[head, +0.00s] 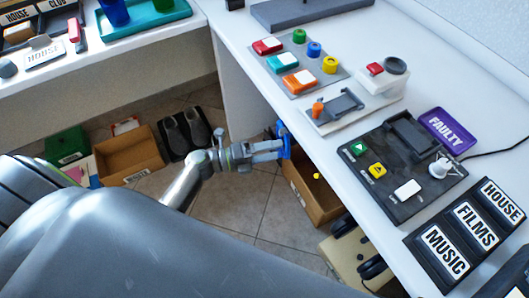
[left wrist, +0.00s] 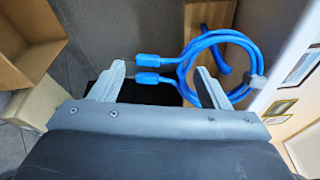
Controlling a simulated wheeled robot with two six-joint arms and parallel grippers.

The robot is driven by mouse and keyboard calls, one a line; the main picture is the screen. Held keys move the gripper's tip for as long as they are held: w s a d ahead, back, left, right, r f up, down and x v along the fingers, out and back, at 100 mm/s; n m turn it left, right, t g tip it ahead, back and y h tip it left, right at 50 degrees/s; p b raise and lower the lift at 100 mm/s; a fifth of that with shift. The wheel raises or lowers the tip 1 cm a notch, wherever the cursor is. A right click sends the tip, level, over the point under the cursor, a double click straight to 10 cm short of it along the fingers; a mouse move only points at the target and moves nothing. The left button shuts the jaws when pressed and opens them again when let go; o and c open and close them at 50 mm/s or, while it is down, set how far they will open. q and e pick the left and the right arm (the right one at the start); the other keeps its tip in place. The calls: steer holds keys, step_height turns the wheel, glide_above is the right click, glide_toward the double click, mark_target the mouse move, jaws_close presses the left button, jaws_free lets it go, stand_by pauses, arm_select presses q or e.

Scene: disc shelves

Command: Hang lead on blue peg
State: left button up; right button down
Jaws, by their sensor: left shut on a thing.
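My left gripper (head: 276,150) reaches in from the left, beside the front edge of the right-hand counter. It is shut on the blue lead (head: 285,141), which shows as a small blue patch at the fingertips. In the left wrist view the lead (left wrist: 180,68) is a coil with two blue plugs, lying across and beyond the fingers (left wrist: 160,82). A thicker blue piece (left wrist: 221,58) shows inside the coil; it may be the blue peg, but I cannot tell whether the loop is around it. My right gripper is not in view.
The white counter (head: 225,27) has its edge close to my gripper. Cardboard boxes (head: 126,156) stand on the floor, one below the gripper. Tiled floor (head: 240,200) is clear between the boxes.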

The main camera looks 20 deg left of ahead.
arm_select(q)
steer(key=shift+w+d+f+b, duration=0.2)
steer(key=shift+w+d+b, duration=0.15)
steer(key=shift+w+d, duration=0.55)
steer(key=shift+w+d+f+b, duration=0.25)
steer(key=shift+w+d, duration=0.45)
steer(key=shift+w, duration=0.4)
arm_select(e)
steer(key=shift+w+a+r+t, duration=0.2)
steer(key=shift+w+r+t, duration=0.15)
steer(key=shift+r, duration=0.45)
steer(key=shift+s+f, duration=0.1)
arm_select(q)
steer(key=o, duration=1.2)
steer(key=shift+c, duration=0.2)
